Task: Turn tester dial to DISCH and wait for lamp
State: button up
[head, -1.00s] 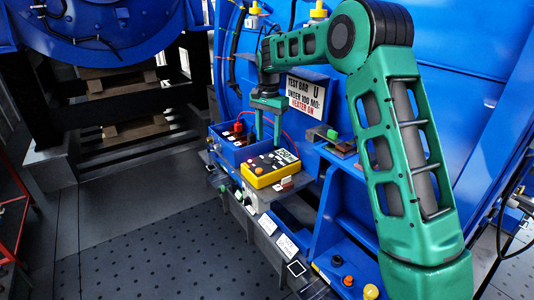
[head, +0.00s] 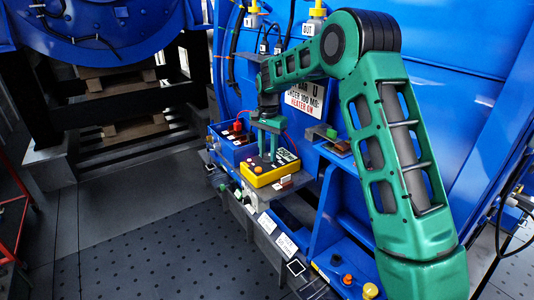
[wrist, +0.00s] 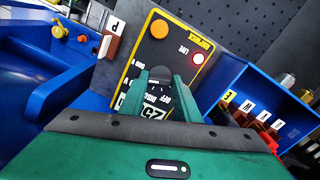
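The yellow tester box (head: 258,181) with a black face sits on the ledge of the blue machine. In the wrist view its face (wrist: 150,52) shows an orange button (wrist: 159,28) and a pale, red-rimmed lamp (wrist: 198,58) marked LIVE; I cannot tell whether it is lit. My gripper (head: 268,158) points down over the tester. In the wrist view its two fingers (wrist: 162,80) stand apart, either side of the dark dial (wrist: 160,73). Contact with the dial is not clear. OFF and DISC lettering shows between the fingers; the dial's pointer is hidden.
A sign (head: 304,97) hangs on the blue machine behind. A lower blue shelf (head: 350,262) holds small buttons at the right.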

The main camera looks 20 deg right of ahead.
jog(key=shift+n, duration=0.3)
jog(key=shift+c, duration=0.4)
jog(key=shift+a+n, duration=0.1)
jog(key=shift+n, duration=0.8)
jog(key=n, duration=0.4)
jog(key=shift+n, duration=0.3)
jog(key=n, duration=0.6)
jog(key=shift+n, duration=0.3)
jog(key=o, duration=1)
jog(key=shift+o, duration=0.2)
jog(key=shift+r, duration=0.1)
